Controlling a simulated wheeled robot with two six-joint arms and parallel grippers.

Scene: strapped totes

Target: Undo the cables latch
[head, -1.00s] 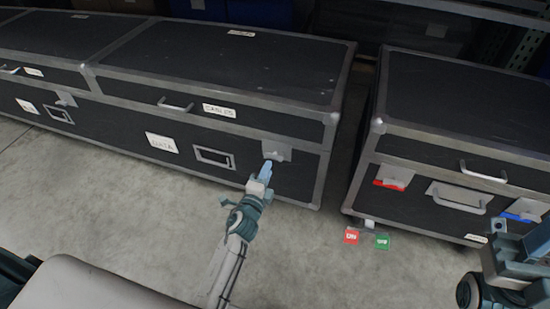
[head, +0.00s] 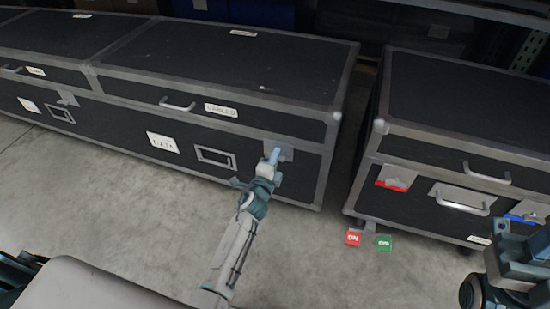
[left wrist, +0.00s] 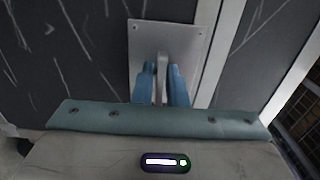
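The cables latch (head: 286,150) is a grey plate on the front of the long black case, at its right end below the lid line. The case's lid has a CABLES label (head: 221,110). In the left wrist view the latch plate (left wrist: 186,42) shows with a thin upright tab (left wrist: 162,66) standing out from it. My left gripper (head: 273,155) is at the latch, and its blue fingers (left wrist: 162,80) are closed on both sides of the tab.
A second black case (head: 445,150) stands to the right across a narrow gap, with a red-marked latch (head: 395,178) and a blue-marked one (head: 527,212). Red (head: 353,238) and green (head: 384,243) tags lie at its foot.

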